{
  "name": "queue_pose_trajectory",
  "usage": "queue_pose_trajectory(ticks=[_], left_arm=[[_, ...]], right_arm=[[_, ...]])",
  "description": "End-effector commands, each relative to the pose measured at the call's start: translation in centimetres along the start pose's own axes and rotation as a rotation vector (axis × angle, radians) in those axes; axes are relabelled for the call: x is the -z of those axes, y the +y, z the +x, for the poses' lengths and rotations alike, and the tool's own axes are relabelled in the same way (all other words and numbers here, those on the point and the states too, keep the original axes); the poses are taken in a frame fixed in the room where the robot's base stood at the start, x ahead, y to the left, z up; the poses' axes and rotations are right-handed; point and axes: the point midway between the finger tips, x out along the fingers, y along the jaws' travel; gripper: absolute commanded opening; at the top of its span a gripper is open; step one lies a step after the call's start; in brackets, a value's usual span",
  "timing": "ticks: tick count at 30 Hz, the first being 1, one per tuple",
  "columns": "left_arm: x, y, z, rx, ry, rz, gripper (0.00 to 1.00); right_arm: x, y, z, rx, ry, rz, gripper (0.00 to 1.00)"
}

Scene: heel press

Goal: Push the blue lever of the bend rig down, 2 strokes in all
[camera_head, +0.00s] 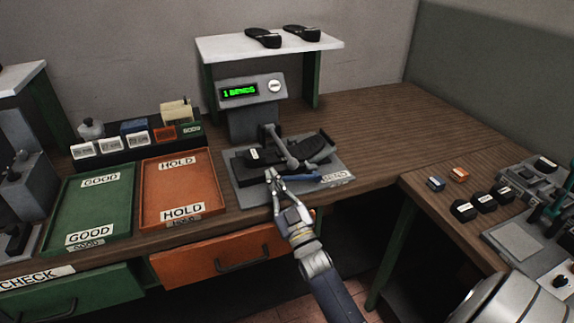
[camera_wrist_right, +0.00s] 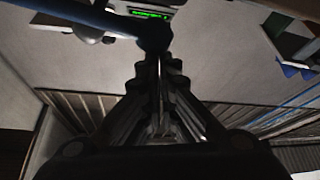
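The bend rig (camera_head: 238,170) sits on the wooden bench, with a dark shoe sole part clamped on its grey plate. Its blue lever (camera_head: 306,178) lies low and nearly level along the front of the rig. My right gripper (camera_head: 272,175) is at the lever's left end. In the right wrist view the fingers (camera_wrist_right: 157,62) converge and look shut, with the blue lever (camera_wrist_right: 85,14) crossing above their tips. Its dark end overlaps the tips; I cannot tell whether they touch. The rig's green display (camera_head: 239,92) appears to read 1 BENDS. My left gripper is not in view.
A green GOOD tray (camera_head: 95,205) and an orange HOLD tray (camera_head: 182,190) lie left of the rig. A white shelf (camera_head: 230,46) behind holds two dark shoe parts. Small dark blocks (camera_head: 464,210) sit on the right bench. Bare bench lies right of the rig.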

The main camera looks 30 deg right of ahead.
Motion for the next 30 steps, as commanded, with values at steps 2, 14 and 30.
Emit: queue_pose_trajectory(ticks=[2,14,30], left_arm=[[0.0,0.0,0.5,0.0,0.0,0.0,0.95],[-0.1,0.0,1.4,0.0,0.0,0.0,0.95],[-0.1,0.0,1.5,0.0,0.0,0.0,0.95]], right_arm=[[-0.9,-0.4,-0.4,0.017,-0.009,-0.031,0.0],[-2.2,-1.3,-1.1,0.069,-0.01,-0.138,0.0],[-2.5,-1.5,-1.2,0.081,-0.011,-0.164,0.0]])
